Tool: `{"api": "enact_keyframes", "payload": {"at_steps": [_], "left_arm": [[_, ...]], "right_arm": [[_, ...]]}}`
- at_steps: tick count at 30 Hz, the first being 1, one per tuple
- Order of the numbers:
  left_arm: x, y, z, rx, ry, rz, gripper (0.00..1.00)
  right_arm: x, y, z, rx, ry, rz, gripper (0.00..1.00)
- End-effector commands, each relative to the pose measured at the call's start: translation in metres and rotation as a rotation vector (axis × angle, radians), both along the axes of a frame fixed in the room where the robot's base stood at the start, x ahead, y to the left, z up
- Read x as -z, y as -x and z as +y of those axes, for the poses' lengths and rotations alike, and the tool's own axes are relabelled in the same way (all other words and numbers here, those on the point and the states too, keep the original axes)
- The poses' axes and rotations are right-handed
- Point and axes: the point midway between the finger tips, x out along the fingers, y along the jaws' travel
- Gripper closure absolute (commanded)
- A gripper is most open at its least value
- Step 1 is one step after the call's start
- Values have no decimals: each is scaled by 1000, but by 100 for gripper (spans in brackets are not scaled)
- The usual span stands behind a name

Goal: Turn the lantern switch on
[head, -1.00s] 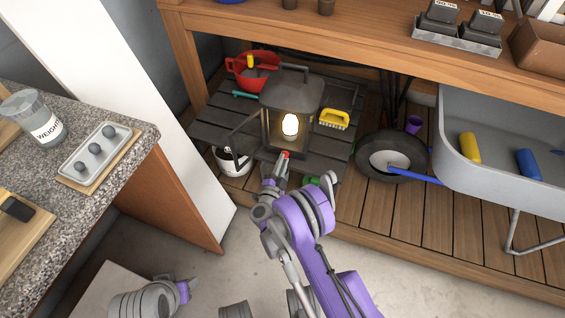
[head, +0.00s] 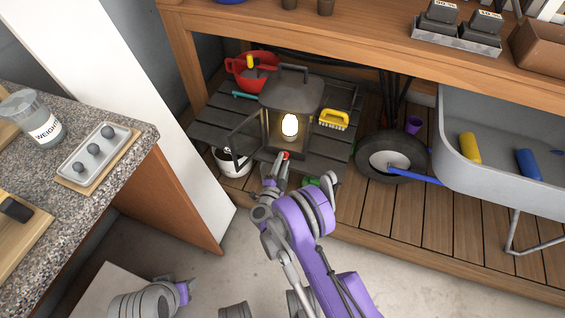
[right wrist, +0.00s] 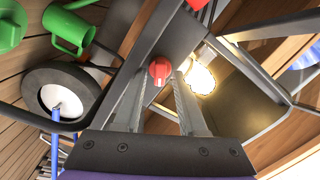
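The dark metal lantern (head: 292,92) stands on a dark slatted shelf (head: 213,128) under the workbench, its bulb (head: 290,126) glowing. Its glazed door (head: 249,137) hangs open to the left. A red switch knob (head: 286,155) sits low on its front; it also shows in the right wrist view (right wrist: 160,70). My right gripper (head: 280,167) is just in front of the knob. In the right wrist view its two fingers (right wrist: 164,80) are apart, with the knob appearing between their tips; contact is unclear. Only part of my left arm shows at lower left; its gripper does not.
A red container (head: 240,74) and a yellow brush (head: 334,119) flank the lantern. A white pot (head: 232,162) is below the door. A wheel (head: 392,157) and grey barrow tray (head: 490,187) stand right. A stone-topped counter (head: 85,190) is left. The floor in front is clear.

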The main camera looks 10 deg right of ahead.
Motion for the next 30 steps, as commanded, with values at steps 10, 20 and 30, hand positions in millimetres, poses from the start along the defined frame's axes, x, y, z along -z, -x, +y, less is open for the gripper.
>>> {"api": "enact_keyframes", "payload": {"at_steps": [10,20,30], "left_arm": [[-1,0,0,0,0,0,50],[-12,2,0,0,0,-1,50],[-42,7,0,0,0,-8,50]], "right_arm": [[0,0,0,0,22,14,52],[-3,0,0,1,315,184,52],[-6,-1,1,1,699,406,52]]}}
